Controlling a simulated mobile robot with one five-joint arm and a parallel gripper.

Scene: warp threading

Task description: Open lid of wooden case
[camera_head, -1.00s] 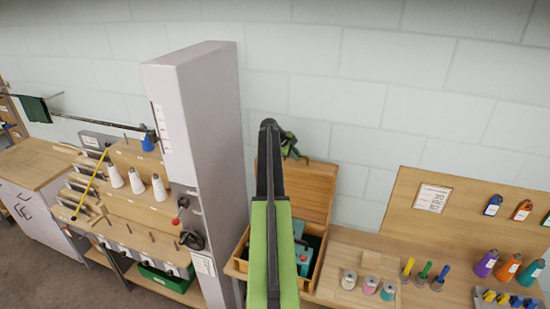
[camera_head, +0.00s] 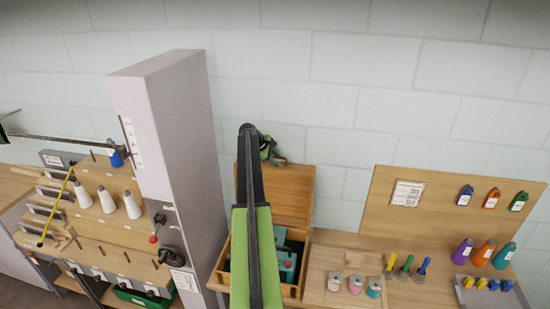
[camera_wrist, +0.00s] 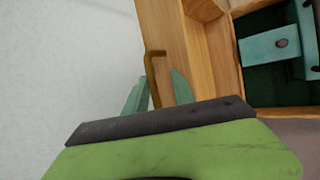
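The wooden case (camera_head: 225,262) stands on the bench with its lid (camera_head: 292,195) raised, leaning back near the wall. Inside are teal parts on a dark green lining, partly hidden by my arm. In the wrist view the lid (camera_wrist: 172,45) rises beside the open case (camera_wrist: 222,50), with a brass handle (camera_wrist: 153,72) on its edge. My gripper (camera_head: 268,150) is at the lid's top edge. In the wrist view its two teal fingers (camera_wrist: 160,92) stand apart on either side of the brass handle, with a gap showing. Contact is hard to tell.
A tall grey cabinet (camera_head: 165,150) stands close on the left, beside a rack with white cones (camera_head: 107,202). Right of the case are small spools (camera_head: 355,285), colored-handled tools (camera_head: 405,268) and a wooden board (camera_head: 420,205) with hanging tags. The wall is close behind.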

